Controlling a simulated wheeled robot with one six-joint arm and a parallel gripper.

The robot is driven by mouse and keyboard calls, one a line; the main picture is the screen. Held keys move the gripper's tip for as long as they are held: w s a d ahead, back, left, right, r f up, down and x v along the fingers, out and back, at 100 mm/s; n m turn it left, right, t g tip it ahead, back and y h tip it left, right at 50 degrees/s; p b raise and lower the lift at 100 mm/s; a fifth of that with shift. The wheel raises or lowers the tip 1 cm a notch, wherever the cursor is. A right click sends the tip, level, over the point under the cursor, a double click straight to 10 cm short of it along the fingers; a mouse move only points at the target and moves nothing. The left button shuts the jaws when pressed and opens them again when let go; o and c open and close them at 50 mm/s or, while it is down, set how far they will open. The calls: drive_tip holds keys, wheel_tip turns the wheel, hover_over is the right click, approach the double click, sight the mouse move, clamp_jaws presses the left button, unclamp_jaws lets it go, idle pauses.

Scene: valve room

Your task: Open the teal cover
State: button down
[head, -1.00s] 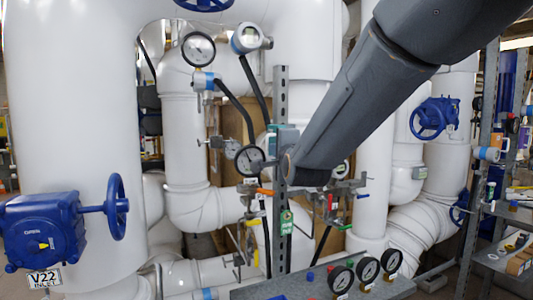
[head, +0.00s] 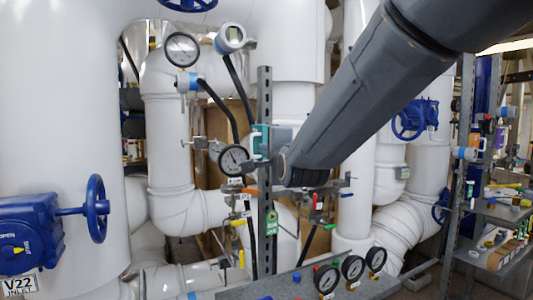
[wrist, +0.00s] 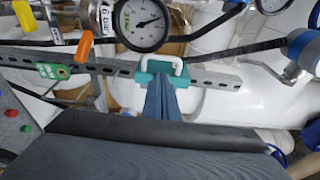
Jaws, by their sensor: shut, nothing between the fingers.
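The teal cover (wrist: 182,80) is a small box face on a perforated grey metal post, with a white U-shaped handle (wrist: 161,62) on it. In the head view the teal cover (head: 262,139) shows on the post, partly hidden behind my arm's end. My gripper (wrist: 160,88) is shut and empty in the wrist view, its fingertips just short of or against the cover below the handle; I cannot tell whether they touch. In the head view the fingers are mostly hidden by my wrist.
A round gauge (head: 234,158) sits close to the left of the cover. A green tag (head: 271,224) hangs on the perforated post (head: 266,200) below. Three gauges stand on a grey shelf (head: 245,291) below. White pipes and a blue valve handwheel (head: 97,208) are at left.

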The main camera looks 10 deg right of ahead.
drive_tip(key=s+a+b, duration=0.1)
drive_tip(key=s+a, duration=0.4)
drive_tip(key=a, duration=0.1)
drive_tip(key=s+d+f+n+g, duration=0.3)
drive_tip(key=f, duration=0.6)
drive_tip(key=s+d+f+n+g+h, duration=0.1)
drive_tip(key=s+d+f+n+g, duration=0.2)
drive_tip(key=f, duration=0.6)
drive_tip(key=s+d+f+n+g, duration=0.2)
drive_tip(key=d+f+n+g, duration=0.15)
drive_tip(key=f, duration=0.55)
drive_tip(key=s+d+f+n+g, duration=0.2)
drive_tip(key=s+f, duration=0.1)
drive_tip(key=s, duration=0.3)
drive_tip(key=s+d+f+n+g+h, duration=0.1)
drive_tip(key=s+d+f+n+g, duration=0.1)
drive_tip(key=s, duration=0.5)
drive_tip(key=s+d+f+n+g, duration=0.2)
drive_tip(key=s+d+f+g, duration=0.2)
drive_tip(key=s+f, duration=0.2)
drive_tip(key=shift+s+f+n+h, duration=0.25)
drive_tip(key=shift+n+h, duration=0.1)
drive_tip(key=shift+h, duration=0.05)
